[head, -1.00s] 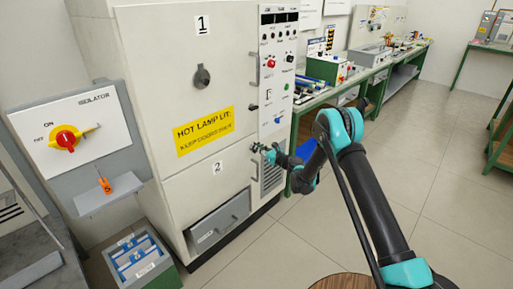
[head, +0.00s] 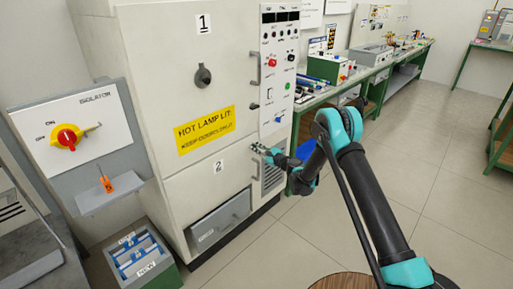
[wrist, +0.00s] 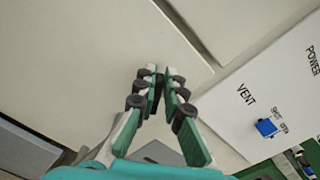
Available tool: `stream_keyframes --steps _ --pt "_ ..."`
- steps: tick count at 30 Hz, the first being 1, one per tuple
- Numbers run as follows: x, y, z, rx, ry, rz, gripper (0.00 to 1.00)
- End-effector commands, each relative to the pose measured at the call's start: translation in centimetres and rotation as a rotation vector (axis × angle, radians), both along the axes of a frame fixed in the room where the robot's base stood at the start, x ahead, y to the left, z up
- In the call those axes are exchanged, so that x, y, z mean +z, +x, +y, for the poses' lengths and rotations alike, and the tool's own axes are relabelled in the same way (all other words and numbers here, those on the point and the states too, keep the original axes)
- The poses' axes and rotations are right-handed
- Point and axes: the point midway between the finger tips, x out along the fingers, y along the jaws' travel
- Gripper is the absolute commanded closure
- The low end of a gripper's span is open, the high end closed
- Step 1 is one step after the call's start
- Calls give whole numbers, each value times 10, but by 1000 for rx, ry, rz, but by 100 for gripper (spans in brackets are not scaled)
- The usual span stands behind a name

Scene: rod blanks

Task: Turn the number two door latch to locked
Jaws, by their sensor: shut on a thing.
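The number two door (head: 200,185) is the lower cream door of the cabinet, marked with a "2" label (head: 218,167). My gripper (head: 258,149) is at its upper right edge, beside the control panel. In the wrist view, my gripper (wrist: 160,82) has its green-padded fingers drawn close together against the cream front. They are shut on the number two door latch, a small dark part (wrist: 156,97) mostly hidden between the fingertips. I cannot read whether the latch stands at locked.
The upper door (head: 165,65) carries a round dark knob and a yellow hot lamp sign (head: 205,130). The control panel (head: 278,75) stands close right of my gripper. An isolator box (head: 75,133) is at left, and a parts crate (head: 145,262) is on the floor.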

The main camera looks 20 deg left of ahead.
Motion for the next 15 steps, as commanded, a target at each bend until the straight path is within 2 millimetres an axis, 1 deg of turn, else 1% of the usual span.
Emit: stream_keyframes --steps 15 --pt "-9 -8 4 1 -187 -452 100"
